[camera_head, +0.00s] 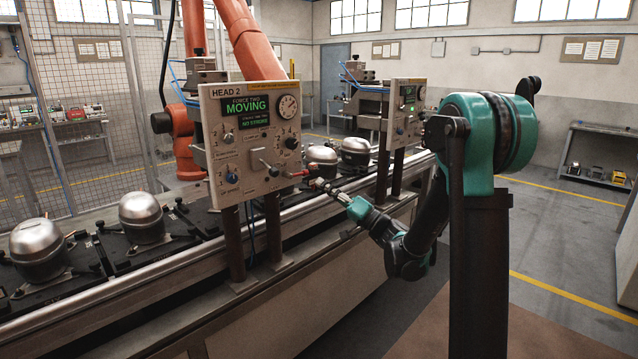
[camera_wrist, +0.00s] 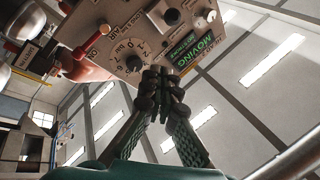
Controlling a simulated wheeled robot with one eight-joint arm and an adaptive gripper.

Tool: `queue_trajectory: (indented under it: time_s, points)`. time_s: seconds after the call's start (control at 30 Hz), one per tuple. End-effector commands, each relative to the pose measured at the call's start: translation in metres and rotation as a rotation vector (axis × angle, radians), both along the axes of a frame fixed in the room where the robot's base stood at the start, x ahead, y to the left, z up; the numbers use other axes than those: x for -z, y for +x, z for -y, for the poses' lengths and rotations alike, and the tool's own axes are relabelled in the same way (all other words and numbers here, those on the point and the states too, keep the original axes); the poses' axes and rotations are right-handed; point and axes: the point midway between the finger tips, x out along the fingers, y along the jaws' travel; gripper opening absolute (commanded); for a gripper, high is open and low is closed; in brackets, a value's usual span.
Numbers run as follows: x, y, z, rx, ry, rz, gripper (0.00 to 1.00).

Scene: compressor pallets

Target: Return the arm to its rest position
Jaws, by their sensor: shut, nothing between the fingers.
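My gripper (camera_head: 317,184) is at the end of my teal and black arm (camera_head: 405,245), which reaches left toward the conveyor line. It is just right of and below the HEAD 2 control panel (camera_head: 227,165), close to a red-tipped lever (camera_head: 298,173) at the panel's side. In the wrist view the two fingers of my gripper (camera_wrist: 165,80) are together with nothing between them. The panel (camera_wrist: 112,22) is behind the fingertips, with a numbered dial (camera_wrist: 131,52) beside them. Whether the fingertips touch the panel cannot be told.
A rail (camera_head: 200,290) runs along the conveyor's front edge. Silver compressors (camera_head: 143,217) sit on dark pallets behind it. A second panel (camera_head: 407,112) stands farther right. An orange robot arm (camera_head: 255,50) is behind HEAD 2, whose screen reads MOVING. Open floor (camera_head: 560,240) lies at right.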

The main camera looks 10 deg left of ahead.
Motion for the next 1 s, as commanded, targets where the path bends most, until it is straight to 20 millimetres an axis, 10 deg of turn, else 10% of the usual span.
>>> queue_trajectory:
  time_s: [0.47, 0.77, 1.0]
  points:
    - [0.017, -0.024, -0.003, -0.024, -0.136, -0.036, 0.00]
    - [0.107, -0.101, 0.022, -0.042, -0.609, -0.231, 0.00]
    - [0.190, -0.164, 0.093, 0.054, -0.988, -0.445, 0.00]
